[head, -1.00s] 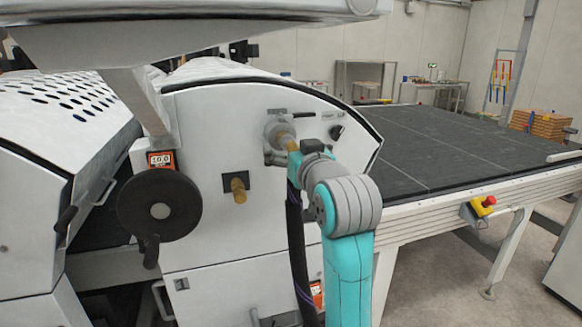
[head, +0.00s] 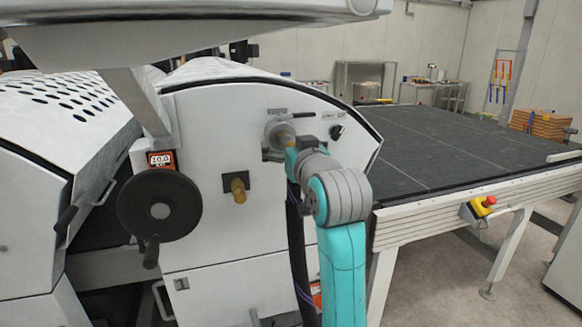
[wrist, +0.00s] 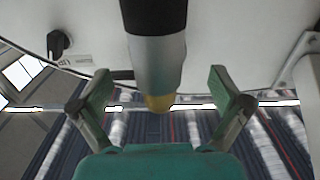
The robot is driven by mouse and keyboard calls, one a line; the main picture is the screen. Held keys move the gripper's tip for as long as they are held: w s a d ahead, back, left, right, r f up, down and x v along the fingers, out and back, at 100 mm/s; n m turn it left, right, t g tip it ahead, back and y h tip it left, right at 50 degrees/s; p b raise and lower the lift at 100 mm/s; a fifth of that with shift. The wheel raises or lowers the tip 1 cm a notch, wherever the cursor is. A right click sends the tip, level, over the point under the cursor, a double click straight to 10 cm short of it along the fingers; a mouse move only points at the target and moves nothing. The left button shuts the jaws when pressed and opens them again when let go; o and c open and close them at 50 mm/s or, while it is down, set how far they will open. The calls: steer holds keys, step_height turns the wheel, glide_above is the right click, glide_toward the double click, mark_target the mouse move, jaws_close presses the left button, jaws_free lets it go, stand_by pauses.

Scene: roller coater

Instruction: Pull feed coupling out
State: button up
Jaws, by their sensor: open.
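The feed coupling is a grey metal sleeve (wrist: 157,65) with a brass-coloured end (wrist: 158,103) and a black section above it in the wrist view. In the head view its brass part (head: 284,138) shows at the round grey port (head: 276,129) on the white machine panel. My gripper (wrist: 160,82) is open, with one finger on each side of the coupling and visible gaps between. In the head view my gripper (head: 287,153) is small and largely hidden by my wrist. A dark hose (head: 296,240) hangs below, partly behind my arm.
A second brass fitting (head: 238,188) and a black handwheel (head: 159,208) sit left of the port. A black knob (head: 337,131) is to its right, also in the wrist view (wrist: 58,43). The dark conveyor bed (head: 450,145) stretches right, with a red emergency button (head: 489,201).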

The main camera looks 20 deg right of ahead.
jaws_close()
stand_by(0.5)
steer(key=shift+s, duration=0.1)
steer(key=shift+s, duration=2.9)
steer(key=shift+s, duration=1.5)
